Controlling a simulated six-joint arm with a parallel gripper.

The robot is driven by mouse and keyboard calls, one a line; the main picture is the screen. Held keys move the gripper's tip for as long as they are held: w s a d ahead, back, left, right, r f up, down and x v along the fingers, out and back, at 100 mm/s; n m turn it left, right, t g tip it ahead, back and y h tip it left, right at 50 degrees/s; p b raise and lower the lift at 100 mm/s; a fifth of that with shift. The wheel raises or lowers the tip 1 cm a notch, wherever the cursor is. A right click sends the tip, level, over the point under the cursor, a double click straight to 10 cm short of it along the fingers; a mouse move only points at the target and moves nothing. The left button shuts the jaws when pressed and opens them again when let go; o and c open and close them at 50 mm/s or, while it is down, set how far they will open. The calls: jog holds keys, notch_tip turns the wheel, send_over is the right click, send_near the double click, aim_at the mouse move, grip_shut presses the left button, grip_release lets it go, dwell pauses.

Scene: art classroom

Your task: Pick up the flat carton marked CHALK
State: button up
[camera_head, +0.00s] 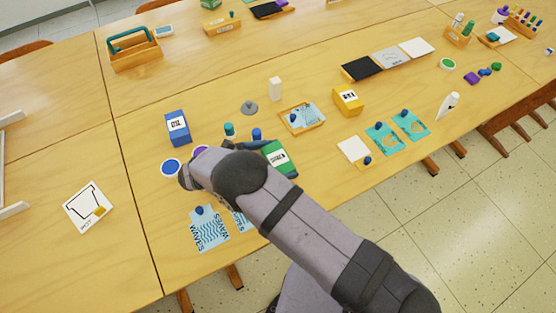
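A green carton (281,160) with a white label lies on the wooden table just right of my arm's end. Its label bears dark lettering too small to read surely; it may be CHALK. My arm covers its lower left part. My gripper (248,146) shows only as a small dark part beside the carton's upper left edge, mostly hidden behind my own wrist. I cannot tell whether its fingers touch the carton or whether they are open or shut.
A blue carton (177,127) stands to the left and a yellow carton (348,100) to the right. Small paint bottles (229,130) stand close behind my gripper. A wooden tray (301,119) is behind the green carton. Blue WAVES sheets (208,232) lie in front. The table's left part is mostly clear.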

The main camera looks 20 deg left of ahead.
aim_at(279, 157)
jog(key=shift+r, duration=0.15)
jog(key=shift+c, duration=0.2)
notch_tip(279, 157, up, 10)
jog(key=shift+f+b, duration=0.1)
jog(key=shift+b, duration=0.55)
jog(key=shift+d, duration=0.1)
